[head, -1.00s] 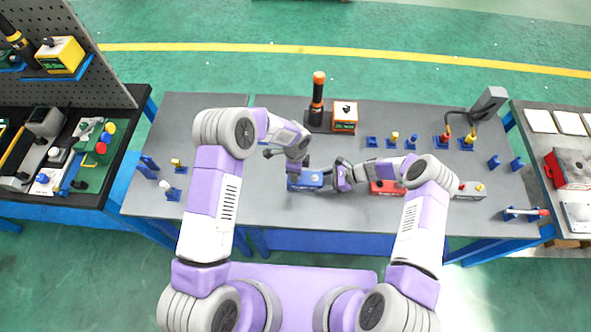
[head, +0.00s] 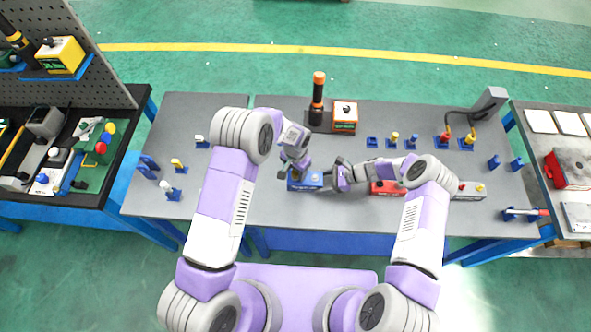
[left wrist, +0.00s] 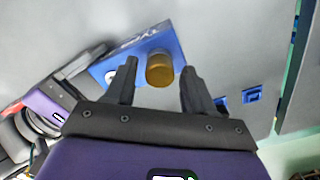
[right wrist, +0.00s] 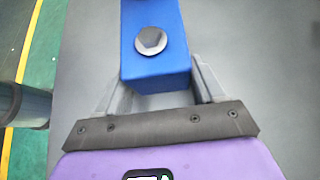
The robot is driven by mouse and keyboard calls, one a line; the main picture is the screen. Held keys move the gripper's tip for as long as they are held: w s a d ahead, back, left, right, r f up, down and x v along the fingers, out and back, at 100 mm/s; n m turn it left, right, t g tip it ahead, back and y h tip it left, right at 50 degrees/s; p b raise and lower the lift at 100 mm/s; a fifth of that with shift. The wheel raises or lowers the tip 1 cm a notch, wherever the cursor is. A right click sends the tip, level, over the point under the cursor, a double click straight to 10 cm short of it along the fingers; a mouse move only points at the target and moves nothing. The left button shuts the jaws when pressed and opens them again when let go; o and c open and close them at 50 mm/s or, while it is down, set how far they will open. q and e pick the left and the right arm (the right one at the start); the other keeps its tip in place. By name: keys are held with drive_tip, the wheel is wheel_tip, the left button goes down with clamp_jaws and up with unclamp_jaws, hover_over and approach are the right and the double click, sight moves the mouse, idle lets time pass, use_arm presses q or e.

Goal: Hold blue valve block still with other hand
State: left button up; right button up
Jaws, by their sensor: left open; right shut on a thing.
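The blue valve block (head: 308,181) lies on the grey table in front of me. My right gripper (head: 329,177) is shut on its right end. In the right wrist view the block (right wrist: 153,55) sits between the fingers (right wrist: 155,88), with a round silver knob (right wrist: 150,41) on top. My left gripper (head: 287,173) is open over the left part of the block. In the left wrist view a brass-coloured cylinder (left wrist: 160,68) stands on the block (left wrist: 129,58) and shows between the open fingertips (left wrist: 160,68). I cannot tell whether the fingers touch it.
A red block (head: 384,188) and a grey block (head: 470,190) lie to the right. Behind stand an orange-topped black cylinder (head: 317,98) and an orange-and-white box (head: 344,118). Small blue stands (head: 170,190) dot the table's left side. The table left of the block is mostly clear.

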use_arm(q)
drive_tip(key=n, duration=0.7)
idle(0.3)
clamp_jaws()
drive_tip(key=m, duration=0.4)
drive_tip(key=shift+m, duration=0.6)
drive_tip(key=m, duration=0.2)
drive_tip(key=shift+m, duration=0.3)
drive_tip(key=shift+o, duration=0.7)
unclamp_jaws()
